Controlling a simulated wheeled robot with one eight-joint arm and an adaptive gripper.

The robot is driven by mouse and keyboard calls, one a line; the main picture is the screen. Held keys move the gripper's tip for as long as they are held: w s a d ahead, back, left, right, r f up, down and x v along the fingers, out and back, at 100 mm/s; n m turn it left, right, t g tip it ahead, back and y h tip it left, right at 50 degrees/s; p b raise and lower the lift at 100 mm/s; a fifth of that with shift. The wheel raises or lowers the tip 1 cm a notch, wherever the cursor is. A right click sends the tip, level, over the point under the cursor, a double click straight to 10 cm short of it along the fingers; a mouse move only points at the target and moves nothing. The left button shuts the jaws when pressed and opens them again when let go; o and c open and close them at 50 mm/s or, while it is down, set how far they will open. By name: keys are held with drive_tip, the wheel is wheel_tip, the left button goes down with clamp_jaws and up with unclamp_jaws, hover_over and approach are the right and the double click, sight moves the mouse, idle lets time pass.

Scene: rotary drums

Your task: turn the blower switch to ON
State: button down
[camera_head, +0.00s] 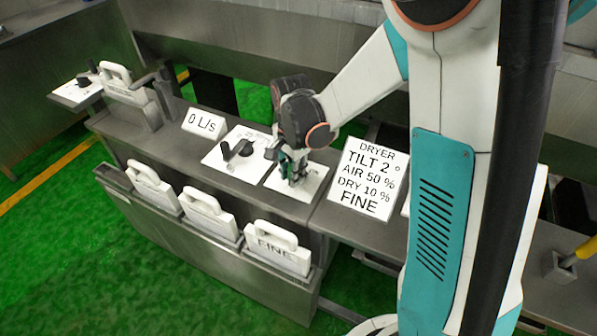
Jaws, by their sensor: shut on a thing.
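My gripper (292,172) reaches down from the upper right over a white switch plate (313,187) on the grey console. It is shut on the blower switch there. The fingers hide the switch, so I cannot see which way it points, and its labels cannot be read. To its left, another white plate (237,168) carries a black turning handle. A small sign (203,123) behind it reads "0 L/s".
A sign (366,178) right of the plate reads "DRYER TILT 2°, AIR 50 %, DRY 10 %, FINE". Several white handled plates, one marked "FINE" (278,257), sit in a front rack. Another white panel (76,94) with a black knob is at far left. My arm covers the right side.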

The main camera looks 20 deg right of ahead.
drive_tip(key=m, duration=0.1)
drive_tip(key=w+a+m, duration=0.1)
drive_tip(key=shift+a+m, duration=0.15)
drive_tip(key=shift+m, duration=0.25)
drive_tip(key=m, duration=0.1)
drive_tip(key=w+a+m, duration=0.1)
drive_tip(key=m, duration=0.1)
drive_tip(key=shift+w+m, duration=0.25)
drive_tip(key=shift+m, duration=0.05)
drive_tip(key=m, duration=0.1)
drive_tip(key=w+m, duration=0.1)
drive_tip(key=m, duration=0.1)
drive_tip(key=shift+w+a, duration=0.3)
drive_tip(key=shift+w+m, duration=0.55)
drive_tip(key=shift+m, duration=0.75)
drive_tip(key=c, duration=1.4)
unclamp_jaws()
drive_tip(key=shift+w, duration=0.1)
wheel_tip(320, 180, up, 12)
